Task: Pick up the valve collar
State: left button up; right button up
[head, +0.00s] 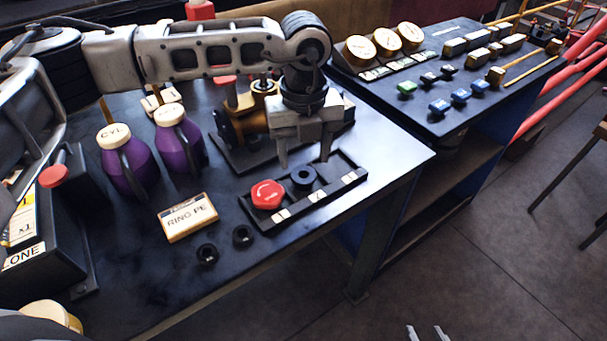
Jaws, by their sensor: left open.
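A black ring-shaped part (303,176), which looks like a collar, sits in the dark parts tray (338,198). Two smaller black rings, one nearer (207,255) and one farther right (243,235), lie on the bench; no label shows which part is the valve collar. My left gripper (304,162) points down with its fingers apart, over the back of the tray near the black ring. Nothing shows between its fingers, and I cannot tell its exact height. My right gripper (426,333) shows only as two separated fingertips at the bottom edge, with floor between them.
A red knob (267,194) sits beside the black ring in the tray. A brass valve assembly (232,127) stands behind it. Purple bottles (128,163) and a labelled box (188,217) stand left. A second bench (440,115) holds gauges. The front right bench corner is clear.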

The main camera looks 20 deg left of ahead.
aim_at(304, 170)
pick_arm(q)
jog(key=shift+w+a+f+p, duration=0.15)
jog(key=shift+f+p, duration=0.2)
jog(key=shift+f, duration=1)
jog(key=shift+w+d+f+p, duration=0.1)
jog(key=shift+f+p, duration=0.25)
jog(key=shift+f, duration=0.95)
jog(key=c, duration=0.9)
jog(key=shift+r, duration=0.15)
